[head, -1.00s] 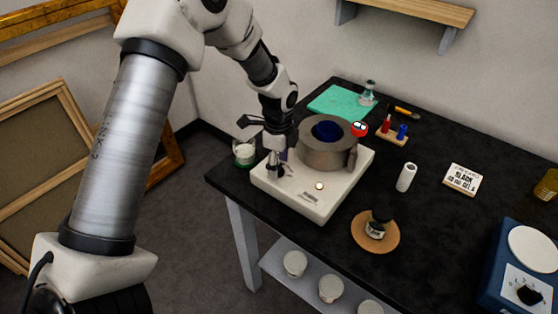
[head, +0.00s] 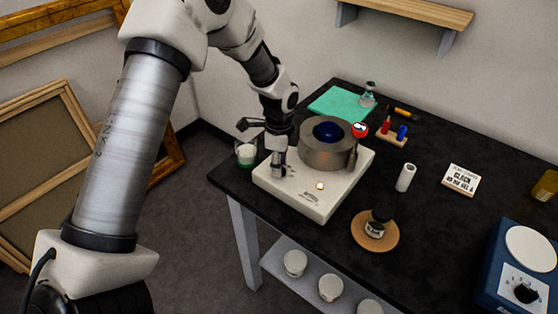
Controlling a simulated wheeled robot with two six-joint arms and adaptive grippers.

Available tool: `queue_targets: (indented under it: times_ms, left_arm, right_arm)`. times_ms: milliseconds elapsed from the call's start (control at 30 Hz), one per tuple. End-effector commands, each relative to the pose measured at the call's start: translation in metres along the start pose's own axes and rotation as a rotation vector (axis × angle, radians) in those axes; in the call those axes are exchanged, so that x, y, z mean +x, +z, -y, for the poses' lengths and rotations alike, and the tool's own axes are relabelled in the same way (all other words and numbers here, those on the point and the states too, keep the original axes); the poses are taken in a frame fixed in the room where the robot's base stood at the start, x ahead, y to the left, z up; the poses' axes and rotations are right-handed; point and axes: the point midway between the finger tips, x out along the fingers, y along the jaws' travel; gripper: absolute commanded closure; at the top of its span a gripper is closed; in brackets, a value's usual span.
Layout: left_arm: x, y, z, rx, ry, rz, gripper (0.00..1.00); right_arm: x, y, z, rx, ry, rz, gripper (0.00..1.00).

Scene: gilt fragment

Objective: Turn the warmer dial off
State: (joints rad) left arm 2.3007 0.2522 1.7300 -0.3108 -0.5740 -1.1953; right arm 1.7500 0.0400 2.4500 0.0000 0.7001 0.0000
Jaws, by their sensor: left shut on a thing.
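The warmer (head: 318,204) is a white box with a round grey metal pot (head: 326,157) on top and something dark blue inside the pot. A small round lamp (head: 320,186) glows on its front part. My left gripper (head: 278,171) points down at the left front corner of the warmer. It is shut on what looks like the warmer's dial, which the fingers mostly hide; its setting cannot be read. My right gripper is out of view.
A glass with green contents (head: 246,154) is left of the gripper. A small jar (head: 376,226) sits on a cork mat. A blue device with a dial (head: 525,280) stands at right.

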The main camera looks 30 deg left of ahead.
Motion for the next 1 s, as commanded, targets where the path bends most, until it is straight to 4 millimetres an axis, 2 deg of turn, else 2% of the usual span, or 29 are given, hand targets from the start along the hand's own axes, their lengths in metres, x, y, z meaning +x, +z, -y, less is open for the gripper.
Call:
queue_targets:
  times_ms: [500, 1000]
  left_arm:
    - [0.002, 0.001, -0.004, -0.447, 0.012, 0.005, 0.95]
    - [0.003, 0.001, -0.004, -0.840, 0.011, 0.008, 0.95]
  right_arm:
    - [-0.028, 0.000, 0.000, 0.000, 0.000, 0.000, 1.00]
    - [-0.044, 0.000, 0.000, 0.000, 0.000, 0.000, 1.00]
